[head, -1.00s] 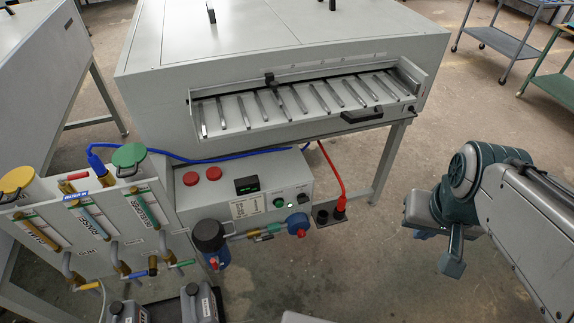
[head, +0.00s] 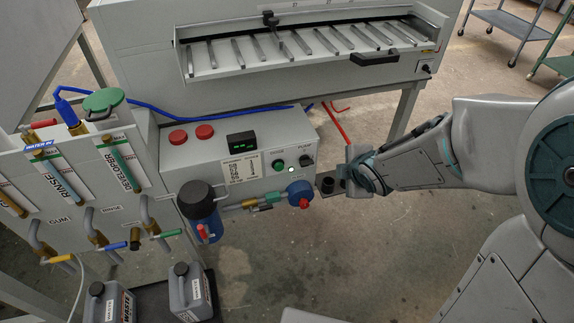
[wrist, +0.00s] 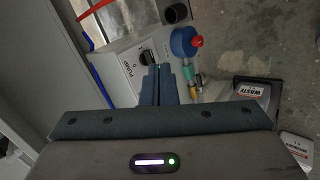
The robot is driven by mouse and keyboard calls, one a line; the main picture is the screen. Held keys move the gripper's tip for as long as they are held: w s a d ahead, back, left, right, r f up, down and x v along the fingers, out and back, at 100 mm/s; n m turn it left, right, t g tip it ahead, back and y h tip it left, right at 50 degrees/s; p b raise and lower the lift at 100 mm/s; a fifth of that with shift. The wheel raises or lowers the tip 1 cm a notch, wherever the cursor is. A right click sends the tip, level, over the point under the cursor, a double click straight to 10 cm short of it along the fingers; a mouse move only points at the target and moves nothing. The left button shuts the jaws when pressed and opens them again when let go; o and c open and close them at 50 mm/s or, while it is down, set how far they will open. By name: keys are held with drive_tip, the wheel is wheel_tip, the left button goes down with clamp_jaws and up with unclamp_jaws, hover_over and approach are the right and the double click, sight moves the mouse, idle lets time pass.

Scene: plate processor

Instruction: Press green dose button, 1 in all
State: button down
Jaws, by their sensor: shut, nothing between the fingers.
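The green dose button (head: 278,165) is a round button on the front of the grey control box (head: 225,158), left of the black pump knob (head: 306,160). A small white light sits just right of the button. My gripper (head: 350,160) is right of the box, apart from the button, in the head view. In the wrist view my gripper (wrist: 158,70) is shut with nothing held, its fingers pointing toward the box beside the pump knob (wrist: 147,58). The green button does not show in the wrist view; my gripper hides part of the panel.
A blue-ended valve (head: 299,194) and a black-topped filter (head: 200,205) stick out below the panel. Waste bottles (head: 192,291) stand on the lower left.

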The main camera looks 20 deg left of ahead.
sight(279, 167)
drive_tip(key=s+a+f+n+g+y+b, duration=0.2)
drive_tip(key=a+f+n+y+b, duration=0.2)
drive_tip(key=a+f+n, duration=0.6)
wheel_tip(279, 167, down, 2)
drive_tip(key=shift+s+a+f+y+b, duration=0.1)
drive_tip(key=shift+s+a+y+b, duration=0.25)
drive_tip(key=shift+a+b, duration=0.5)
drive_tip(key=shift+w+a, duration=0.1)
drive_tip(key=shift+a, duration=0.1)
drive_tip(key=w+a+p, duration=0.3)
drive_tip(key=w+a, duration=0.1)
drive_tip(key=w, duration=0.3)
drive_tip(key=shift+w+a, duration=0.25)
drive_tip(key=shift+a, duration=0.05)
drive_tip(key=shift+w, duration=0.15)
idle(0.5)
drive_tip(key=shift+w+a, duration=0.2)
